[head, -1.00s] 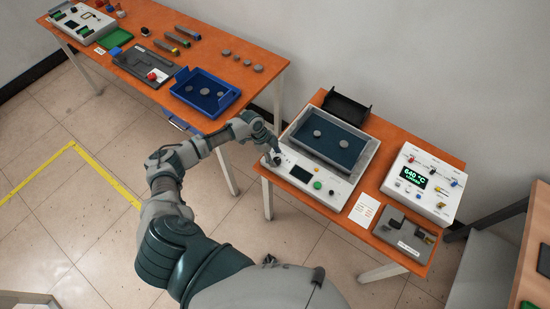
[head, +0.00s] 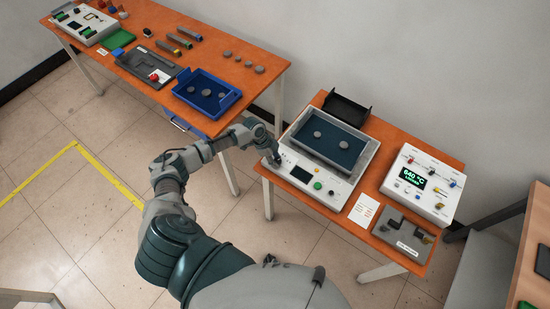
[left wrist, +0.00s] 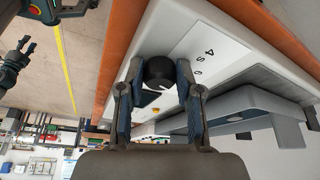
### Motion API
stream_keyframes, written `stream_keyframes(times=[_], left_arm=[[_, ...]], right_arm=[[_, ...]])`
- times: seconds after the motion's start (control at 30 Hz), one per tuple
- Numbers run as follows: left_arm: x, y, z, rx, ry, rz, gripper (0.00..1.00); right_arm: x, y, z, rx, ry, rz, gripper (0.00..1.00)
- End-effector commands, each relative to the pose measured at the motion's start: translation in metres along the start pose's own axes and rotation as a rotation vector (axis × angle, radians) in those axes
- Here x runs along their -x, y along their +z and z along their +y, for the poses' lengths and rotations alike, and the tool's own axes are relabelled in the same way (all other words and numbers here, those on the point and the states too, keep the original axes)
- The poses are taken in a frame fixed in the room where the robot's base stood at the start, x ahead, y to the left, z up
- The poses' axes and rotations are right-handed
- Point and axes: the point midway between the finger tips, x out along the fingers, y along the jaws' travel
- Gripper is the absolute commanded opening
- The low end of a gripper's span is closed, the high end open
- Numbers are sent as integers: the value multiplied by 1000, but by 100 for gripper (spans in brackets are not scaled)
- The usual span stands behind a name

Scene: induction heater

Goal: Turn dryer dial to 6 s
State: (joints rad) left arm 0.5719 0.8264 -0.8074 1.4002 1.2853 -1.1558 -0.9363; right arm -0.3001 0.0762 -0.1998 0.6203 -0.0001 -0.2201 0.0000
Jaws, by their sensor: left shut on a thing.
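The dryer (head: 283,178) is a white box with a grey-rimmed tray on top, a dark screen and a green button on its front panel. Its dial (left wrist: 158,72) is a black round knob with a white pointer line, at the panel's left end in the head view. My left gripper (left wrist: 155,82) is shut on the dial, one finger on each side. The pointer line faces lower right in the left wrist view. In the head view the left gripper (head: 273,158) covers the dial. A dark gripper, seemingly my right one (left wrist: 22,46), shows at the left edge of the wrist view.
A white heater unit (head: 447,207) reading 640 °C stands right of the dryer. A paper card (head: 363,210) and a grey fixture (head: 390,222) lie in front. A blue tray (head: 232,103) sits on the left table. The floor between the tables is open.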

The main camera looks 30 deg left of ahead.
Motion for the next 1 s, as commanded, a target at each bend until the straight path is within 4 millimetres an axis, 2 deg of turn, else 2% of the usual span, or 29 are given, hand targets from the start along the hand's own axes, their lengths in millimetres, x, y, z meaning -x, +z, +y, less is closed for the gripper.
stream_keyframes(times=[0.03,0.1,0.3,0.7,0.73,0.8,1.0], left_arm=[[6,-10,2,42,-17,17,0],[7,-12,2,116,-47,20,0],[6,-12,1,283,-118,24,0],[3,-12,-1,325,-142,26,0],[3,-12,-1,325,-142,26,40],[3,-12,-1,325,-141,25,57],[2,-7,1,327,-137,19,59]], right_arm=[[16,-2,2,1,2,2,40],[30,-4,3,1,3,2,40],[53,-6,6,2,6,3,40],[54,-6,5,2,5,3,40],[54,-6,5,2,5,3,40],[54,-6,5,2,5,3,40],[54,-6,5,2,5,3,40]])
